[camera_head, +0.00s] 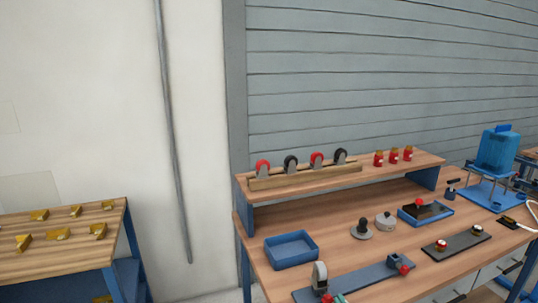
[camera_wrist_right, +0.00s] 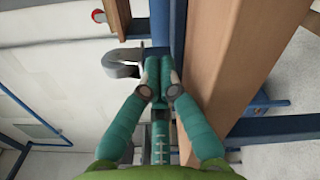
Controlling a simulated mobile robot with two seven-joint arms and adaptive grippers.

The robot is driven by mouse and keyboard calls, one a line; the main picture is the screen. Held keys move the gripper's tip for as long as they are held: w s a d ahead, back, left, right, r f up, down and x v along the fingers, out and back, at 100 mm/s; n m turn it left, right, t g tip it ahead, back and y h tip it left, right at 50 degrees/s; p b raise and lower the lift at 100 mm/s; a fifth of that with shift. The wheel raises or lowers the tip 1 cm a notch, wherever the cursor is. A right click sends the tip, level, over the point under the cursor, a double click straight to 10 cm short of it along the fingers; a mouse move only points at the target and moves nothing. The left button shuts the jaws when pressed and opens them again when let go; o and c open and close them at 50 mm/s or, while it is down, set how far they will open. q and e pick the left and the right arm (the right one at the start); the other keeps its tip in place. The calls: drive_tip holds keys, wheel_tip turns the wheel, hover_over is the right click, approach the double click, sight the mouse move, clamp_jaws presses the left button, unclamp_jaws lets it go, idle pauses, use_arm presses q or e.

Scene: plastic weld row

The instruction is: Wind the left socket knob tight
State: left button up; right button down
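A dark grey board (camera_head: 362,280) lies along the bench front. At its left end stands a grey upright rounded part (camera_head: 320,274), with a red knob (camera_head: 327,298) low beside it, cut by the picture's bottom edge. A teal tip of my right gripper (camera_head: 340,298) shows just right of the left red knob. In the wrist view my right gripper (camera_wrist_right: 159,66) has its teal fingers together, with nothing visible between them. Whether it touches the knob is hidden. My left gripper is not in view.
A blue tray (camera_head: 291,250) sits behind the board's left end. A raised shelf (camera_head: 330,183) holds casters and red parts. A second board (camera_head: 456,245) lies to the right. In the wrist view, a wooden edge (camera_wrist_right: 225,70) runs close right of the fingers.

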drive_tip(key=shift+a+r, duration=0.2)
drive_tip(key=shift+r, duration=0.05)
drive_tip(key=shift+s+d+f, duration=0.1)
drive_tip(key=shift+s+d, duration=0.05)
drive_tip(key=shift+s, duration=0.15)
drive_tip(key=v, duration=0.2)
drive_tip(key=p+v, duration=0.1)
drive_tip(key=v, duration=0.2)
drive_tip(key=shift+d, duration=0.3)
